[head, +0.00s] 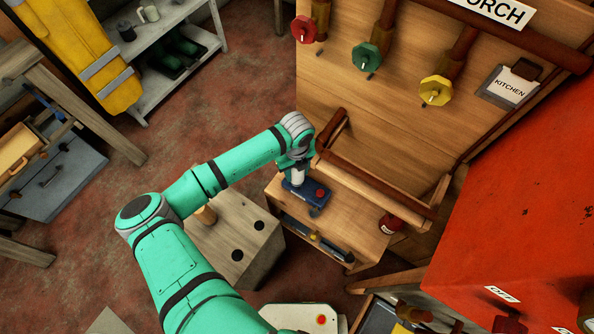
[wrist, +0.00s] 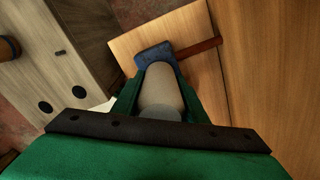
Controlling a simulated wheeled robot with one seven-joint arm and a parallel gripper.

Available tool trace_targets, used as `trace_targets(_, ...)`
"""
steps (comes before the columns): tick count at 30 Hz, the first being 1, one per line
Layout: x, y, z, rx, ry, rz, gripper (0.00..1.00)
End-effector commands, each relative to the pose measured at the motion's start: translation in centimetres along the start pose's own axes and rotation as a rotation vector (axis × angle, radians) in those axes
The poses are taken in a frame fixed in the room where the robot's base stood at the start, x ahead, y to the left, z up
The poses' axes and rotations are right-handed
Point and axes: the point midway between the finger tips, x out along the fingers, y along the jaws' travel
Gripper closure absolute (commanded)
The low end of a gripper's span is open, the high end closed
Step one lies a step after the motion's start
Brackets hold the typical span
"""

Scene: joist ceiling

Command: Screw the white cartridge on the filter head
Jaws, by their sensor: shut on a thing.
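My gripper (wrist: 160,92) is shut on the white cartridge (wrist: 161,84), with a finger on each side of it. The cartridge's far end points at the blue filter head (wrist: 152,55) and overlaps it in the wrist view. I cannot tell whether the two touch or whether the thread is engaged. In the head view the white cartridge (head: 298,175) shows small below my wrist, at the blue filter head (head: 308,193), which has a red round spot on top. My gripper's fingers are mostly hidden there by the arm.
A brown pipe (wrist: 197,49) runs right from the filter head. The wooden bench (head: 345,215) has a red labelled container (head: 391,223) at its right. A wooden box with dark holes (head: 237,240) stands left. Red, green and yellow valves (head: 366,56) line the wooden panel behind.

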Motion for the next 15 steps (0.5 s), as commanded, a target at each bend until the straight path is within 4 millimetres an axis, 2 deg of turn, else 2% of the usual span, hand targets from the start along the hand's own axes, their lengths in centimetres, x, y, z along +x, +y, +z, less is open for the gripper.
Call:
trace_targets(6,-0.04,-0.04,-0.01,0.129,0.000,0.000,1.00)
trace_targets(11,-0.04,-0.05,-0.03,0.131,0.000,0.000,1.00)
trace_targets(12,-0.04,-0.06,-0.03,0.131,0.000,0.000,0.53)
trace_targets(14,-0.03,-0.05,-0.03,0.131,0.000,0.000,0.39)
trace_targets(15,-0.03,-0.05,-0.03,0.130,0.000,0.000,0.39)
